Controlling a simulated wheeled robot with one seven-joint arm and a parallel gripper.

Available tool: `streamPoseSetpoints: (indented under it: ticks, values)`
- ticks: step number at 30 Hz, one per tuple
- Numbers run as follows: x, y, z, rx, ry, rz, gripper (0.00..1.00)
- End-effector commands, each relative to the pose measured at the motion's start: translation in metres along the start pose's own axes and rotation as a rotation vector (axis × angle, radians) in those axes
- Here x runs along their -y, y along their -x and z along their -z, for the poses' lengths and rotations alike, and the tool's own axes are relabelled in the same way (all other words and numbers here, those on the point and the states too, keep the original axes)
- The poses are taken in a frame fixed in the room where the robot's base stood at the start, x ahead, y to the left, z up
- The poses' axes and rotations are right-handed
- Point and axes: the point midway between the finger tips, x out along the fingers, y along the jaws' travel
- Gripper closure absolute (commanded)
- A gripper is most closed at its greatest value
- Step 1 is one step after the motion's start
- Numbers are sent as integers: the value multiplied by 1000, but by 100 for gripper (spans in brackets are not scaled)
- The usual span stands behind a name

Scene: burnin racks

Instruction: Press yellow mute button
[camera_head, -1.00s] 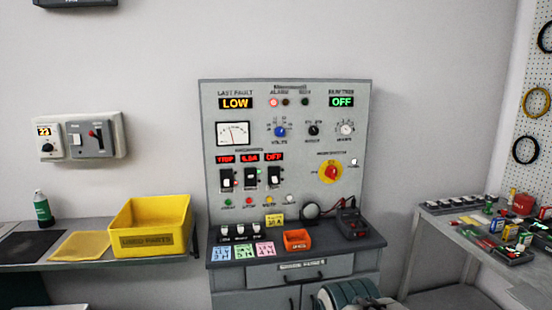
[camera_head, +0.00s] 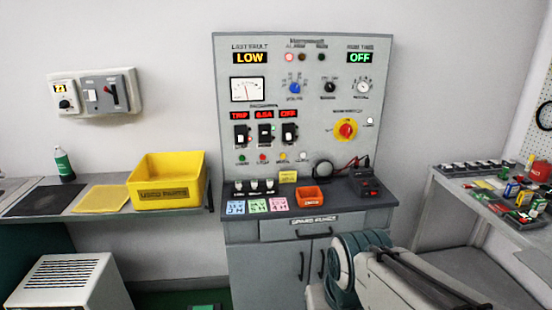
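A small yellow button (camera_head: 283,157) sits in the row of round buttons low on the grey control panel (camera_head: 330,180). A green button (camera_head: 242,160) and a red button (camera_head: 262,158) are to its left, and a white one (camera_head: 303,156) is to its right. The labels under the buttons are too small to read. A larger red knob on a yellow disc (camera_head: 347,129) is further right. My gripper is not in view; only part of my arm shows at the lower right, in front of the cabinet and well below the buttons.
The panel stands on a grey cabinet (camera_head: 275,258) whose top holds an orange bin (camera_head: 309,197), coloured notes and a dark meter (camera_head: 367,186). A yellow bin (camera_head: 166,184) is on the left bench. A cluttered bench (camera_head: 462,209) is at right. A white vented box (camera_head: 68,284) stands lower left.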

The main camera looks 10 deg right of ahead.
Motion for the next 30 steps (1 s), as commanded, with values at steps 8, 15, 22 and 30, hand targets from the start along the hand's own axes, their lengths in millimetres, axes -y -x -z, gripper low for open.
streamPoseSetpoints:
  ticks: [8, 15, 22, 30]
  values:
    - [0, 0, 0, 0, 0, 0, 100]
    - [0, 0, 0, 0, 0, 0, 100]
    - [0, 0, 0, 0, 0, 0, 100]
    - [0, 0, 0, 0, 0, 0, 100]
